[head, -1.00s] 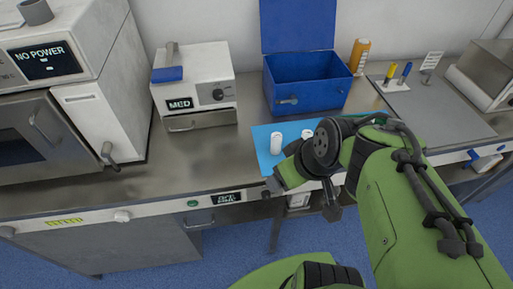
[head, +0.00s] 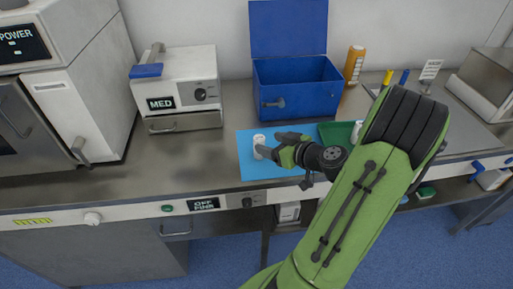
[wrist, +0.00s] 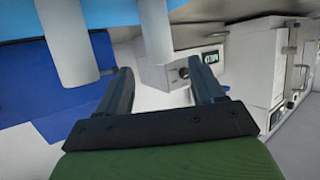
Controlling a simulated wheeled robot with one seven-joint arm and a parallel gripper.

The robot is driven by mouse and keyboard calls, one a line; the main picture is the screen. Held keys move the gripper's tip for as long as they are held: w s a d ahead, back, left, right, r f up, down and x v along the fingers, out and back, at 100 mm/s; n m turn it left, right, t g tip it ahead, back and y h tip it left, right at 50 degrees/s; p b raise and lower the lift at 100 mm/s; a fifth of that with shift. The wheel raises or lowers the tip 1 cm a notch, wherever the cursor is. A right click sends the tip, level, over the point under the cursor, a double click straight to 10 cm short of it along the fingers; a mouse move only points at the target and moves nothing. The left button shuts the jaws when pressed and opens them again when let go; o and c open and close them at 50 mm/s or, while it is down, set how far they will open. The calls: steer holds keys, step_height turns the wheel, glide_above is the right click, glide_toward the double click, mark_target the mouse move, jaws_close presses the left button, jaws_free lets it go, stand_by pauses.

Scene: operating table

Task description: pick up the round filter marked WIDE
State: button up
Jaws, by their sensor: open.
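A white round cylinder (head: 259,146) stands upright on the light blue mat (head: 247,172) in the head view. My gripper (head: 270,152) is just to its right, close to it. In the wrist view two white cylinders hang from the top of the tilted picture. One cylinder (wrist: 157,32) lines up with the gap between the open fingers of my gripper (wrist: 160,65). The other cylinder (wrist: 66,40) is left of the fingers. I cannot read WIDE or any other marking on them. Whether the fingers touch a cylinder cannot be told.
A green tray (head: 335,133) is partly hidden behind my arm, with another white object (head: 355,131) by it. An open blue box (head: 297,97) stands behind the mat. A MED device (head: 178,88) is at the left. An orange bottle (head: 354,64) stands at the back right.

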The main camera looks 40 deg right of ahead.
mark_target(255, 139)
steer(key=x, duration=0.8)
steer(key=shift+w+f, duration=0.15)
steer(key=shift+f, duration=0.25)
steer(key=shift+c, duration=0.3)
steer(key=c, duration=1)
